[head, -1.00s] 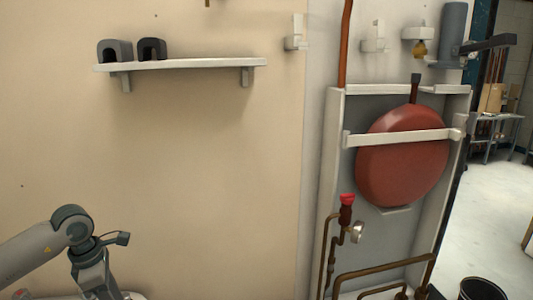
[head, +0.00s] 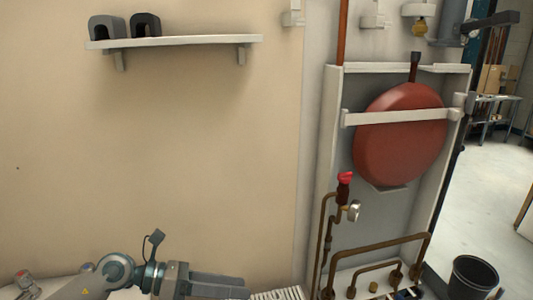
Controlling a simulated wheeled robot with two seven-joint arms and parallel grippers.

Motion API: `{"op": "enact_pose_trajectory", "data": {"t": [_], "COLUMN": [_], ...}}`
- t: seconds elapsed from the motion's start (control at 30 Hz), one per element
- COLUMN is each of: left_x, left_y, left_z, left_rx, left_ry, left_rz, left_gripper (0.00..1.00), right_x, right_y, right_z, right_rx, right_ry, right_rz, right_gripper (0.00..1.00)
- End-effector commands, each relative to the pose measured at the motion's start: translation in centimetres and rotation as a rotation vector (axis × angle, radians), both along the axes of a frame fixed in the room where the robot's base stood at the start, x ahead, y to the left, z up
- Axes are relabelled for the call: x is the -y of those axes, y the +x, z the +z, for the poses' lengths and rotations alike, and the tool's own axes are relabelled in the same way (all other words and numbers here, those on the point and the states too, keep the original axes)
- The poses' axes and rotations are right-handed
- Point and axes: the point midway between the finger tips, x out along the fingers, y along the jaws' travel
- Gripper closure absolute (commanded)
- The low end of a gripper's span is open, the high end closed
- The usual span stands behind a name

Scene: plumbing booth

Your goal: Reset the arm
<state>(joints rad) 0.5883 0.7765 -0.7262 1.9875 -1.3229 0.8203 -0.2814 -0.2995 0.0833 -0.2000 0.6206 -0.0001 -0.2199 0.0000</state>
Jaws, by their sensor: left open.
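My left arm comes in at the lower left of the head view. Its gripper (head: 215,285) lies low near the bottom edge, in front of the beige wall, with its dark fingers pointing right. It is open, and I see nothing between its fingers. My right gripper is not in this view.
A shelf (head: 180,42) with two dark arched parts is on the wall. At right, a red round tank (head: 400,135) sits in a white frame above copper pipes (head: 375,245) and a red-capped valve (head: 345,180). A black bucket (head: 472,278) stands on the floor.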

Motion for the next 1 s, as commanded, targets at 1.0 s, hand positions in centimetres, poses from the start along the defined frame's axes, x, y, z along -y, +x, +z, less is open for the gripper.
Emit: {"op": "enact_pose_trajectory", "data": {"t": [1.0], "left_x": [-15.7], "left_y": [-3.5], "left_z": [-13.0], "left_rx": [-1.416], "left_ry": [-1.598], "left_rz": [1.582], "left_gripper": [0.58], "right_x": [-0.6], "right_y": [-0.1], "right_z": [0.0], "right_rx": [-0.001], "right_ry": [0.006], "right_rz": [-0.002], "right_gripper": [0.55]}}
